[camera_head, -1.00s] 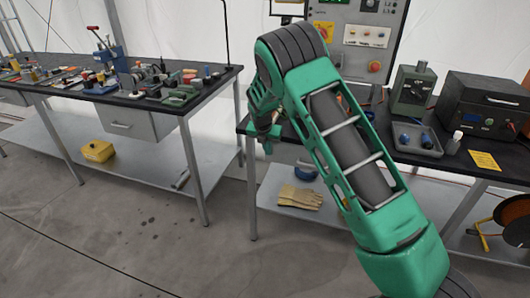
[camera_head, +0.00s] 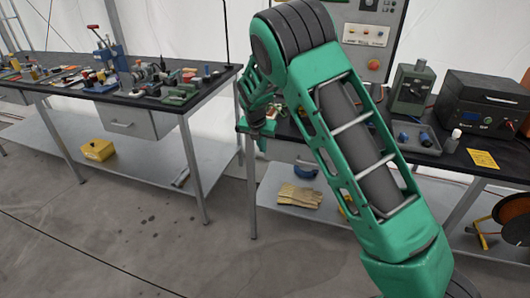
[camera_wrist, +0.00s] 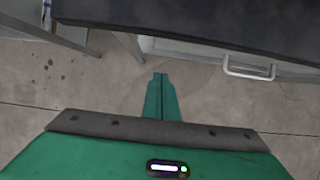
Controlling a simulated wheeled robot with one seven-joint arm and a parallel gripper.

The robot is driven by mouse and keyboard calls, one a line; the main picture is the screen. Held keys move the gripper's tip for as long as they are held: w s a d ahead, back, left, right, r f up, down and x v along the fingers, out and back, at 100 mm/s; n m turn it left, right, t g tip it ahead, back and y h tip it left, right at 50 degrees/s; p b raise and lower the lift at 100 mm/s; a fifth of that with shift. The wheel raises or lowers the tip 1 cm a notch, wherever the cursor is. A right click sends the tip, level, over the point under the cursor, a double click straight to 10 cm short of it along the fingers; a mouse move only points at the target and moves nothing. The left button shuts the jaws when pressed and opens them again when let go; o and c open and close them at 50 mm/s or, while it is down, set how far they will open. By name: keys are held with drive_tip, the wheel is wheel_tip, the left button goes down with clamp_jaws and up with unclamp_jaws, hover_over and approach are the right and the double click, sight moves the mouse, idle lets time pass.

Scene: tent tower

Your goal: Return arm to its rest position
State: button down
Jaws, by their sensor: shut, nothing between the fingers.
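My green arm rises from the lower right of the head view and bends at a dark ribbed elbow near the top. My gripper (camera_head: 253,138) hangs beyond the elbow, at the left end of the right workbench (camera_head: 284,128), partly hidden by my own arm. In the wrist view my gripper (camera_wrist: 160,78) shows as two green fingers pressed together, with nothing between them. Below it there is bare concrete floor, and a dark bench top (camera_wrist: 200,18) with a drawer handle (camera_wrist: 249,67) lies just beyond the fingertips.
The left workbench (camera_head: 60,92) carries a vise and many small tools. The right bench holds a grey tray (camera_head: 415,138), a green machine (camera_head: 411,90) and a black box (camera_head: 488,103). The floor between the benches is clear.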

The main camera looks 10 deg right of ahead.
drive_tip(key=s+d+r+m+g+y, duration=0.1)
drive_tip(key=s+d+r+m, duration=0.75)
drive_tip(key=s, duration=0.25)
drive_tip(key=s+d+r+m+g, duration=0.1)
drive_tip(key=s+d+r+m, duration=0.7)
drive_tip(key=s, duration=0.4)
drive_tip(key=s+d+m, duration=0.2)
drive_tip(key=s+m, duration=0.7)
drive_tip(key=s, duration=0.6)
drive_tip(key=s+d+m+g+y, duration=0.1)
drive_tip(key=s+d+m, duration=0.1)
drive_tip(key=s+m, duration=0.8)
drive_tip(key=s, duration=0.5)
drive_tip(key=shift+s+d+f+g, duration=0.25)
drive_tip(key=shift+d+f+g, duration=0.05)
drive_tip(key=shift+d+f, duration=0.05)
drive_tip(key=shift+m, duration=0.25)
